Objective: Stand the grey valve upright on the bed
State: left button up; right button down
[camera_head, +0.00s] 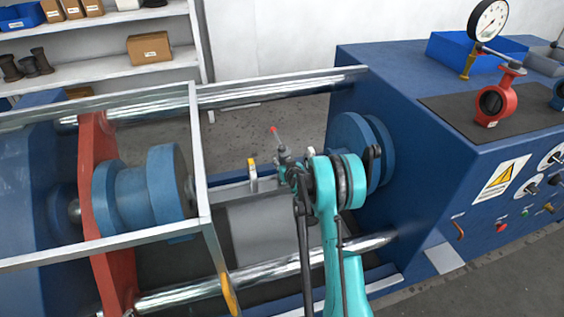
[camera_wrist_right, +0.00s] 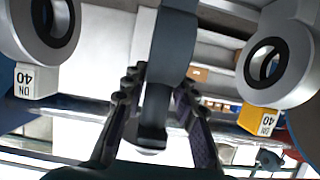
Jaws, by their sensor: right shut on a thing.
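The grey valve (camera_head: 284,157) shows in the head view as a small grey body with a thin, red-tipped lever rising up and to the left. My right gripper (camera_head: 296,180) is shut on it, above the bed (camera_head: 260,226) between the two blue flanges. The gripper and the teal arm hide much of the valve. In the right wrist view, the dark fingers of this gripper (camera_wrist_right: 158,88) close around a grey upright part (camera_wrist_right: 174,45). I cannot tell whether the valve touches the bed. My left gripper is not in view.
A small yellow-topped piece (camera_head: 252,174) stands left of the valve. Blue flanges lie left (camera_head: 166,190) and right (camera_head: 352,140). Steel bars (camera_head: 270,88) run across, and a guard frame (camera_head: 198,150) stands left. A red valve (camera_head: 494,102) stands on the right cabinet's mat.

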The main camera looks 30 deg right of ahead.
jog(key=shift+f, duration=0.45)
dwell(1.8)
jog(key=c, duration=1.7)
grip_release()
jog(key=shift+o, duration=0.7)
jog(key=shift+s, duration=0.15)
jog(key=o, duration=0.6)
jog(key=shift+c, duration=0.2)
jog(key=shift+a+f, duration=0.1)
